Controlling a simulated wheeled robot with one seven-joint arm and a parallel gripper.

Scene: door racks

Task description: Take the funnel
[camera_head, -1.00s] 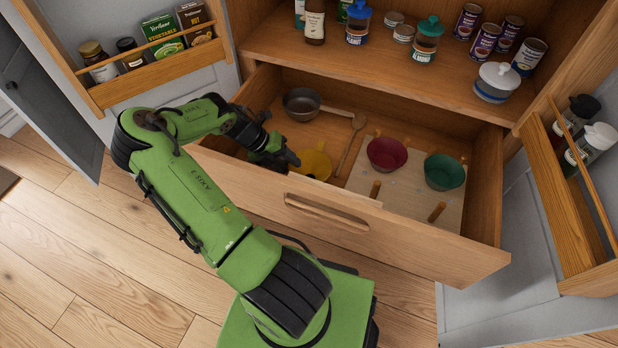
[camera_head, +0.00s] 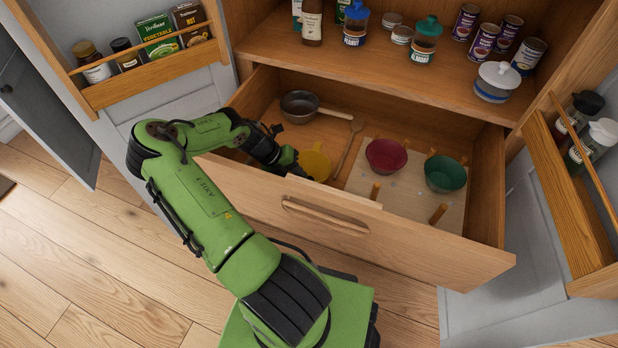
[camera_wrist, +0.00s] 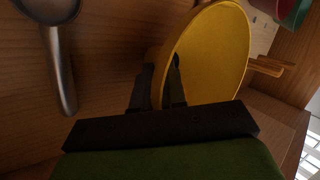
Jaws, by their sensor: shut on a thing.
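The yellow funnel (camera_head: 316,162) is in the open drawer, left of the pegged board. It also shows in the wrist view (camera_wrist: 212,55) as a wide, round yellow piece with its rim turned toward the camera. My gripper (camera_head: 297,168) is at the funnel's left side, low behind the drawer front. In the wrist view my gripper's dark fingers (camera_wrist: 160,85) are shut on the near edge of the funnel, one on each side of its wall. The funnel's lower part is hidden, so I cannot tell whether it is clear of the drawer floor.
The drawer (camera_head: 345,220) also holds a metal pan (camera_head: 299,106), a wooden spoon (camera_head: 347,148), and a pegged board (camera_head: 405,203) with a red bowl (camera_head: 386,156) and a green bowl (camera_head: 445,174). Its front panel stands close to my arm. Jars and cans fill the shelf above.

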